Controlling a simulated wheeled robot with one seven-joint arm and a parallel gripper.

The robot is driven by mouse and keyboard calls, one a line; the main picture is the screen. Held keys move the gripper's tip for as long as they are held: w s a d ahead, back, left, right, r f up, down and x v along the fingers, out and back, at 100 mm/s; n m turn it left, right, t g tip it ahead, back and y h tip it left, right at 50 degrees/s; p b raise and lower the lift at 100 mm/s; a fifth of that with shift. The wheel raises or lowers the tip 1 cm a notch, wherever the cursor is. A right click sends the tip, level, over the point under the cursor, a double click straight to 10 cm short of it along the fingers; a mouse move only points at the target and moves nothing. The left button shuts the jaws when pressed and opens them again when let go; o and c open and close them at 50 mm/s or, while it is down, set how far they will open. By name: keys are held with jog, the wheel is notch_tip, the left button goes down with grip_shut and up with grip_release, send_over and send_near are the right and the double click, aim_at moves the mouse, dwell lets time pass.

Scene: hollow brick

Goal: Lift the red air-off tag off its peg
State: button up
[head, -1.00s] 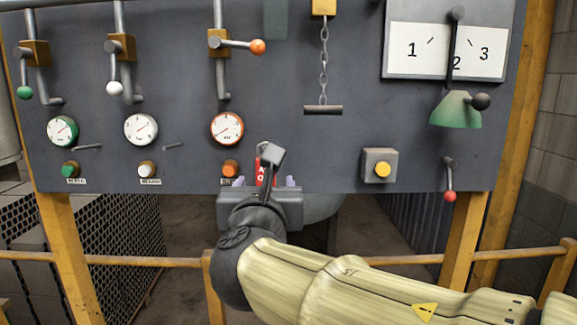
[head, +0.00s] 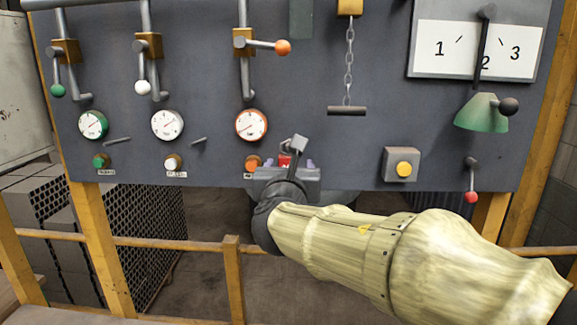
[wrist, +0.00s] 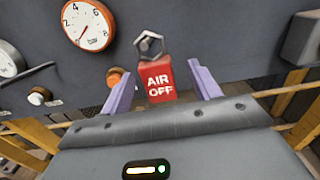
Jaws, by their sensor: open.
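The red air-off tag (wrist: 159,81) hangs on the grey panel in the wrist view, its white "AIR OFF" lettering facing me. A grey hex-ended peg (wrist: 149,44) shows at its top. In the head view the tag (head: 285,160) is mostly hidden behind my gripper and the peg (head: 297,145). My gripper (wrist: 161,87) is open, with one lilac finger on each side of the tag and visible gaps between. In the head view my gripper (head: 284,166) is at the panel's lower edge. I cannot tell how far the fingertips are from the panel.
An orange button (head: 253,163) is just left of the tag, below a red-rimmed gauge (head: 251,125). A yellow button box (head: 402,165) is to the right. A chain with a bar handle (head: 347,110) hangs above right. A wooden rail (head: 160,244) runs below the panel.

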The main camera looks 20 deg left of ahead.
aim_at(287, 164)
jog(key=p+x, duration=0.3)
jog(key=x, duration=0.1)
jog(key=shift+a, duration=0.2)
jog(key=shift+w+f, duration=0.1)
jog(key=shift+w, duration=0.2)
jog(key=shift+s, duration=0.1)
jog(key=c, duration=1.1)
jog(key=shift+o, duration=0.2)
jog(key=shift+b, duration=0.65)
jog(key=shift+s+r+b, duration=0.2)
jog(key=shift+s+b, duration=0.1)
jog(key=shift+b, duration=0.05)
jog(key=b+v, duration=0.5)
jog(key=v, duration=1.2)
jog(key=shift+s+b, duration=0.2)
jog(key=shift+b, duration=0.15)
